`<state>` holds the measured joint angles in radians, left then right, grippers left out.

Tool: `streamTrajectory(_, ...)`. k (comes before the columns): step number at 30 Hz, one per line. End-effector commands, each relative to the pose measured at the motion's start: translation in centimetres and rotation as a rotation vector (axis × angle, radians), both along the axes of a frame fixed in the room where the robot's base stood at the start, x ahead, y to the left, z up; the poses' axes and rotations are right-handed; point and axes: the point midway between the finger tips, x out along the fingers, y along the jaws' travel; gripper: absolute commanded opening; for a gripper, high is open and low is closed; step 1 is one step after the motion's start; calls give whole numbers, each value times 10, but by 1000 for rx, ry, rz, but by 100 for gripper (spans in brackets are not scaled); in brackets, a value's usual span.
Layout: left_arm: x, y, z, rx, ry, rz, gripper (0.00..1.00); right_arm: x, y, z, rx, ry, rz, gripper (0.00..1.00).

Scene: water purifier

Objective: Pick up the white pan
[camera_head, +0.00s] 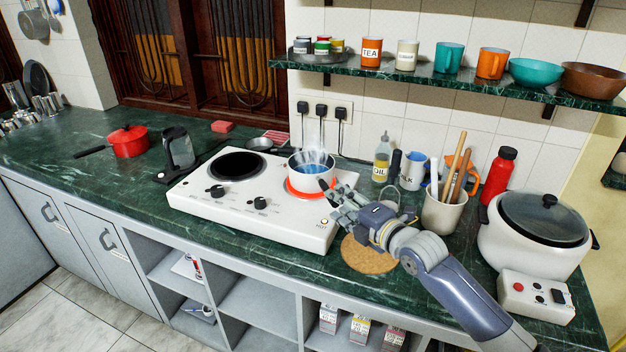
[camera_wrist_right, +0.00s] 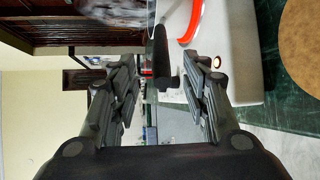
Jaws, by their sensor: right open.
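The white pan (camera_head: 293,170) sits on the glowing right burner of the white two-burner stove (camera_head: 215,212). It holds bluish water, and steam rises from it. My right gripper (camera_head: 336,203) is at the pan's front right side, over the stove's right edge. It is open. In the right wrist view the black pan handle (camera_wrist_right: 161,52) reaches down between the two spread fingers of my right gripper (camera_wrist_right: 148,75). I cannot tell whether either finger touches it. The pan's body is mostly out of that view. My left gripper is not in view.
A round cork mat (camera_head: 367,256) lies on the green counter right of the stove, under my right arm. A utensil cup (camera_head: 441,214), an oil bottle (camera_head: 382,160) and a rice cooker (camera_head: 530,240) stand nearby. A red pot (camera_head: 128,142) is at the left.

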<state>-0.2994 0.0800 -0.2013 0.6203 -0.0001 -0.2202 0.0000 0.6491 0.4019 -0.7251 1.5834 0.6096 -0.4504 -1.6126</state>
Motion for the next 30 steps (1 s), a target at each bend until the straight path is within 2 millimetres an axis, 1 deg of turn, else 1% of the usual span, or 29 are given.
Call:
streamTrajectory(1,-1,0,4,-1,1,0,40,6,5,0,3,3,0,43)
streamTrajectory(4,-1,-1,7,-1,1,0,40,16,12,-4,2,2,0,43)
streamTrajectory(9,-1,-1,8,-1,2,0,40,29,20,-8,2,1,0,43)
streamTrajectory(18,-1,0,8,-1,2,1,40,31,23,-10,0,0,0,43)
streamTrajectory(19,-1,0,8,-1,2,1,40,31,22,-10,0,0,0,40)
streamTrajectory(20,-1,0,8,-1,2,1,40,31,22,-10,0,0,0,34)
streamTrajectory(21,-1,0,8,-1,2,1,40,31,22,-10,0,0,0,25)
streamTrajectory(23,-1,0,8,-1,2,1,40,31,22,-10,0,0,0,11)
streamTrajectory(24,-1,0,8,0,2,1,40,31,22,-10,0,0,0,2)
streamTrajectory(25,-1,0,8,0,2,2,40,31,22,-10,0,0,0,0)
streamTrajectory(30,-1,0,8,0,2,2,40,32,23,-6,3,-8,1,0)
